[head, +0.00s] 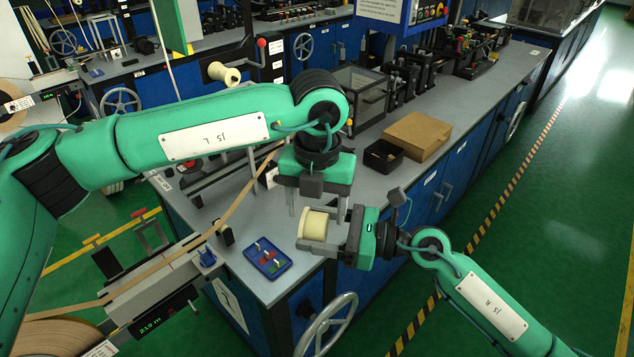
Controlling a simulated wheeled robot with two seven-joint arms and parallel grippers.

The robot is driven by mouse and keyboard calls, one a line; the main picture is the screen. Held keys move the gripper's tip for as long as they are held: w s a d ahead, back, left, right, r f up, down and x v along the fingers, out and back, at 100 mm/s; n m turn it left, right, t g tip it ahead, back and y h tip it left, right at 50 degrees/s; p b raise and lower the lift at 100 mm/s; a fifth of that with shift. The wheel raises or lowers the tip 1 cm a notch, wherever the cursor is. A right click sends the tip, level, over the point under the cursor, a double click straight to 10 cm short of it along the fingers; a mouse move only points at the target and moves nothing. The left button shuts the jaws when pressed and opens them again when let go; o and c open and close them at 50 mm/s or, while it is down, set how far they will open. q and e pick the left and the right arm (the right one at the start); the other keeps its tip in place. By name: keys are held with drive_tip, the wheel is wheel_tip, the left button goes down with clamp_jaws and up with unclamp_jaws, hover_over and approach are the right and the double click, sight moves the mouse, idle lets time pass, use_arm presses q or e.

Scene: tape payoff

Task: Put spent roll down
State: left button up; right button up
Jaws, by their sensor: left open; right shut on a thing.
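A cream-coloured spool, the roll (314,226), is held in my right gripper (318,232) above the front corner of the grey bench top (262,288). The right gripper comes in from the right and its jaws are shut on the roll. My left gripper (317,207) is open and points down just above and behind the roll, with its fingers close to the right gripper. I cannot tell whether the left fingers touch the roll.
A blue tray (267,259) with small coloured items lies near the bench corner. A black open box (383,156) and a brown cardboard box (417,136) stand farther back. A handwheel (328,325) juts from the bench front. A tape strip (240,197) runs diagonally at left.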

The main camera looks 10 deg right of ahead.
sight(317, 216)
use_arm(q)
drive_tip(key=shift+f, duration=2.35)
drive_tip(key=c, duration=1.1)
use_arm(e)
drive_tip(key=o, duration=1.1)
